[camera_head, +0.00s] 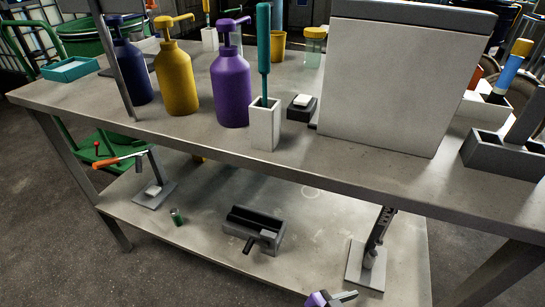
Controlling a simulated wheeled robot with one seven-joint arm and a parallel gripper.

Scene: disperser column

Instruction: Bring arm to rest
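My gripper and arm do not show in the head view, so I cannot see their pose or whether the gripper is open. The column with a disperser is not clearly identifiable. Three pump bottles stand upright on the grey metal table (200,140): a dark blue bottle (134,75), a yellow bottle (176,82) and a purple bottle (231,90). A purple-and-grey item (328,298) is cut off by the bottom edge, and I cannot tell what it is.
A white holder (264,128) with a teal tool, a large grey panel (398,85) and a grey block (505,155) stand on the table. The lower shelf (300,205) carries an orange-handled lever device (150,185), a dark grey box (254,229) and a black upright device (373,250).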

